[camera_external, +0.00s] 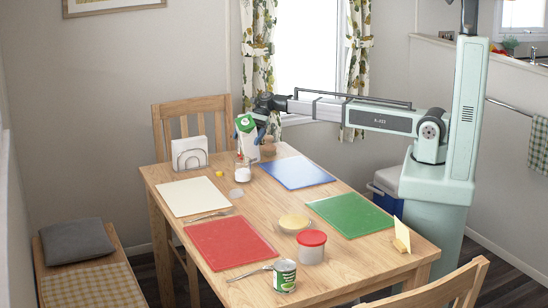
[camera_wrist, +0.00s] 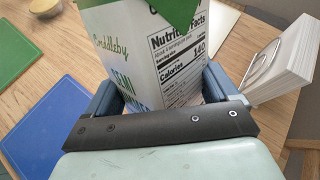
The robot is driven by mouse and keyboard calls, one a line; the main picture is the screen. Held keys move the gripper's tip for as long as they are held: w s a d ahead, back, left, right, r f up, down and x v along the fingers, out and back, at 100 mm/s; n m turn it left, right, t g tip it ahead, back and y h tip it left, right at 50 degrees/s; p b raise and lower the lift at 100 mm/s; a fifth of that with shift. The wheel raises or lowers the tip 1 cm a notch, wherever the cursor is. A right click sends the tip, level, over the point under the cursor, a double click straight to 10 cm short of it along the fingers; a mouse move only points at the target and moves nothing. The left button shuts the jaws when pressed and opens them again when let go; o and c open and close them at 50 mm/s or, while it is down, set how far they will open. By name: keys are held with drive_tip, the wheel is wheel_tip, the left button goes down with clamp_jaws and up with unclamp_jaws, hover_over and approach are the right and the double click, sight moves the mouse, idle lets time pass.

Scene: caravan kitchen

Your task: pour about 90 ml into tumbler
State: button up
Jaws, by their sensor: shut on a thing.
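My gripper (camera_external: 260,120) is shut on a white and green carton (camera_external: 249,144), held above the far end of the table. The carton looks tilted a little, with its green top at the upper left. In the wrist view the carton (camera_wrist: 150,50) stands between the two fingers (camera_wrist: 162,92), its nutrition panel facing the camera. A clear tumbler (camera_external: 243,172) stands upright on the table just below the carton, with white contents in its lower part. No stream between them can be made out. The carton's opening is hidden in the wrist view.
A napkin holder (camera_external: 190,154) stands left of the tumbler. A tan vessel (camera_external: 268,147) is close behind the carton. Cream, blue (camera_external: 297,172), red and green mats lie around. A bowl (camera_external: 294,222), red-lidded tub (camera_external: 311,246) and can (camera_external: 285,275) stand nearer. A small clear disc (camera_external: 236,193) lies near the tumbler.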

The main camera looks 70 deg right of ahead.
drive_tip(key=y, duration=0.4)
drive_tip(key=shift+r+m, duration=0.2)
drive_tip(key=shift+m, duration=0.2)
drive_tip(key=shift+a+f+y, duration=0.15)
drive_tip(key=shift+y, duration=0.75)
idle(1.3)
